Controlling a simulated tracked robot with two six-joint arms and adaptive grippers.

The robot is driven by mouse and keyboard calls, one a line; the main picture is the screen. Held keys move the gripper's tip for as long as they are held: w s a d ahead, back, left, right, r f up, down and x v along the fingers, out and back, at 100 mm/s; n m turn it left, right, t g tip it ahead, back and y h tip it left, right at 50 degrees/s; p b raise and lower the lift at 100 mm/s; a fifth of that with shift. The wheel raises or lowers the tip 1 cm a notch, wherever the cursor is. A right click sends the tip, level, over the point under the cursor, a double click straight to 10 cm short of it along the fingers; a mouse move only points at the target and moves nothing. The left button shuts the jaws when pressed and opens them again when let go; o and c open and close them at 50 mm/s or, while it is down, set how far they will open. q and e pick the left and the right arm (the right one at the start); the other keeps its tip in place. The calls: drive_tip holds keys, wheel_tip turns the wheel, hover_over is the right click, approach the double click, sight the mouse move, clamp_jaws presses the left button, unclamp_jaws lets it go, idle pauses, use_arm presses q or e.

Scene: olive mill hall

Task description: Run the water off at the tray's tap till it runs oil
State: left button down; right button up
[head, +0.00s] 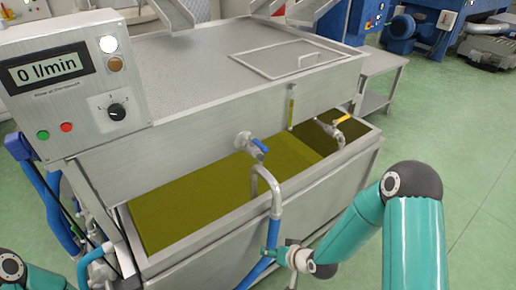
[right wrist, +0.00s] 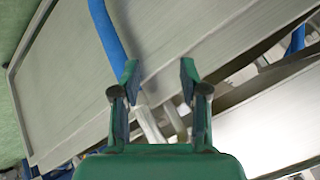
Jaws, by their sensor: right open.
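The steel tray (head: 345,195) in the head view holds yellow-green liquid (head: 190,200), with a darker compartment at its right end. A tap with a blue handle (head: 259,146) sits on the tank wall above it. A tap with a yellow handle (head: 342,119) is at the right end. A bent steel pipe (head: 264,180) hooks over the front rim into a blue hose (head: 275,228). My right gripper (head: 268,254) is low in front of the tray, beside this hose. In the right wrist view its fingers (right wrist: 159,74) are apart and empty. No tray outlet shows clearly.
A control box (head: 75,85) at left reads 0 l/min, with a knob (head: 117,111) and green and red buttons. The steel tank (head: 220,45) stands behind the tray. A side table (head: 375,80) and blue machines stand behind right. Green floor (head: 460,150) is free at right.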

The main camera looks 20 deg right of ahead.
drive_tip(key=w+d+r+t+b, duration=0.2)
drive_tip(key=w+d+r+t, duration=0.35)
drive_tip(key=w+r, duration=0.4)
drive_tip(key=n+t+y, duration=0.1)
drive_tip(key=t+y, duration=0.1)
drive_tip(key=t, duration=0.2)
approach(258, 141)
drive_tip(key=x, duration=0.2)
drive_tip(key=p+x, duration=0.1)
drive_tip(key=x, duration=0.2)
drive_tip(key=f+x, duration=0.1)
drive_tip(key=x, duration=0.2)
drive_tip(key=shift+w+a+p, duration=0.1)
drive_tip(key=shift+a+p, duration=0.05)
drive_tip(key=shift+p, duration=0.25)
use_arm(q)
drive_tip(key=shift+f, duration=0.5)
use_arm(e)
drive_tip(key=shift+x, duration=0.8)
clamp_jaws()
